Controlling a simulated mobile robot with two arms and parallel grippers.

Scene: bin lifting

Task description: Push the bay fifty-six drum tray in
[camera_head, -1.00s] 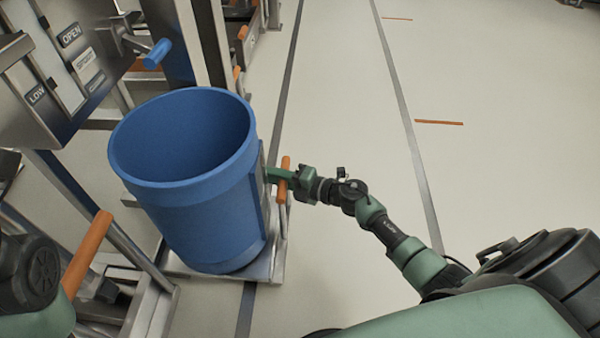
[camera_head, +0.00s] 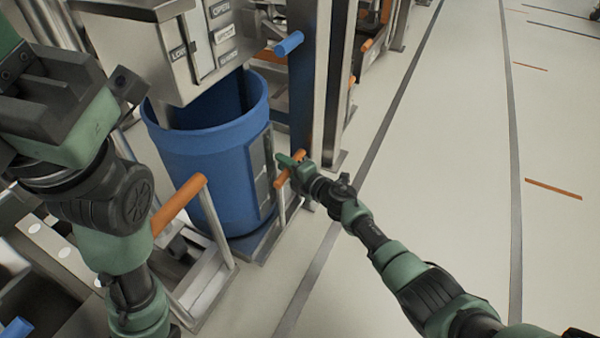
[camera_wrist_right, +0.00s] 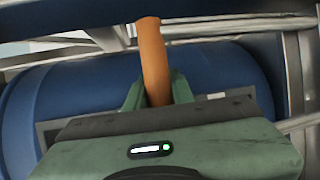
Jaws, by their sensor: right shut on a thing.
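The blue drum (camera_head: 225,165) stands upright on its metal tray (camera_head: 262,238), with its far part under the grey metal housing of the bay (camera_head: 165,60). An orange handle (camera_head: 283,178) rises at the tray's right side. My right gripper (camera_head: 292,164) is shut on this handle. In the right wrist view the orange handle (camera_wrist_right: 153,62) stands between the green fingers, with the blue drum (camera_wrist_right: 60,90) behind. My left arm crosses the left of the head view, and the left gripper's fingertips cannot be made out.
A blue lever (camera_head: 289,43) sticks out beside the label panel (camera_head: 222,35). A blue post (camera_head: 303,90) and steel upright stand right of the drum. Another orange handle (camera_head: 180,203) stands at front left. The floor (camera_head: 440,150) to the right is open.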

